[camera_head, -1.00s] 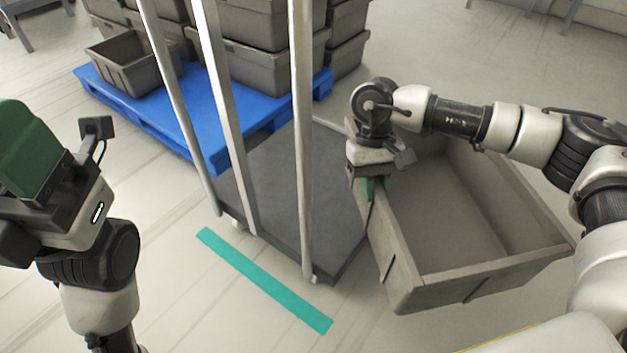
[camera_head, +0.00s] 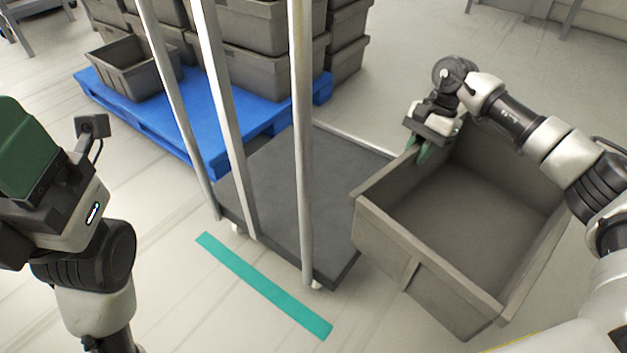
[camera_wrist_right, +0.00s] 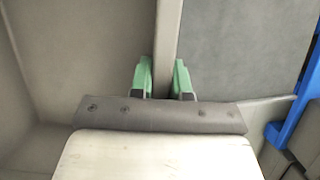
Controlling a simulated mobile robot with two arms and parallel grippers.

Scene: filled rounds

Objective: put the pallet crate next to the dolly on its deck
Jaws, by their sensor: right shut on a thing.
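The pallet crate (camera_head: 400,245) is a grey, open, empty bin just right of the dolly, tilted in the head view. My right gripper (camera_head: 419,151) is shut on its far-left rim. In the right wrist view the green fingertips (camera_wrist_right: 161,78) sit on both sides of the crate's rim (camera_wrist_right: 167,40). The dolly has a dark grey deck (camera_head: 270,190), bare, with pale upright posts at its left and near side. The crate's left wall overlaps the deck's right edge in the picture. My left gripper (camera_head: 25,150) is at the left, away from the crate; its fingertips are not clear.
A blue pallet (camera_head: 215,120) with stacked grey crates (camera_head: 265,70) stands behind the dolly, one loose crate (camera_head: 125,75) on its left. A teal floor stripe (camera_head: 262,285) runs along the dolly's near side. Open floor lies at the back right.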

